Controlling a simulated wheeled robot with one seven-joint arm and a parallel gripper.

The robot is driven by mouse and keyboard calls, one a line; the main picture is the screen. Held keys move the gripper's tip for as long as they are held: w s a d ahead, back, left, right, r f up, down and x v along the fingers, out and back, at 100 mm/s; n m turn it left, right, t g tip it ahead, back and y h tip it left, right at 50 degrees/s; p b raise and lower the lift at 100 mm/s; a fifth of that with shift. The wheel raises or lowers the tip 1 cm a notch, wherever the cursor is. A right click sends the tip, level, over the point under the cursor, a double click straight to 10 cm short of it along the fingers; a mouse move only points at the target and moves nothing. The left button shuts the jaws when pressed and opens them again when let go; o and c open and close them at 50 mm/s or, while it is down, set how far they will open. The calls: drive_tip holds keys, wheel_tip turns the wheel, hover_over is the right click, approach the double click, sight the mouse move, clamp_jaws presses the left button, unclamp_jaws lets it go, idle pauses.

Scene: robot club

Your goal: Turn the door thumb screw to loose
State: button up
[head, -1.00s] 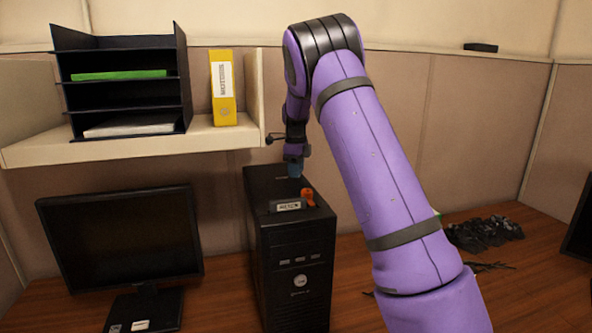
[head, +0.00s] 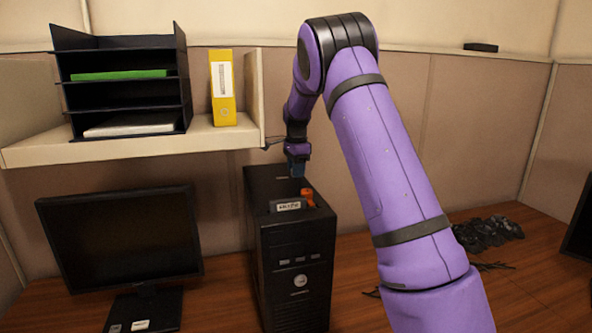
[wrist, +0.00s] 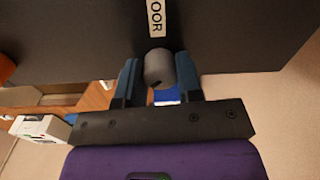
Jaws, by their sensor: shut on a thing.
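The door thumb screw (wrist: 158,69) is a grey cylinder in the wrist view, at the edge of the black computer tower (wrist: 90,30). A white label reading "OOR" (wrist: 157,18) is beside it. My gripper (wrist: 158,75) has its two blue fingers on either side of the screw, shut on it. In the head view my gripper (head: 297,168) is at the top rear of the black tower (head: 292,245), and the screw is hidden there. A dark mark shows on the screw's near end.
An orange part (head: 308,197) and a labelled piece (head: 288,206) are on the tower's top. A monitor (head: 120,240) stands to the left. A shelf (head: 150,146) with a paper tray and yellow binder (head: 222,88) is above. Black cables (head: 487,233) lie at right.

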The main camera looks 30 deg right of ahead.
drive_tip(key=n, duration=0.5)
drive_tip(key=shift+w+n, duration=0.1)
drive_tip(key=shift+n, duration=2.2)
drive_tip(key=o, duration=0.9)
wheel_tip(320, 180, up, 11)
drive_tip(key=shift+d+f, duration=0.1)
drive_tip(key=shift+s, duration=0.2)
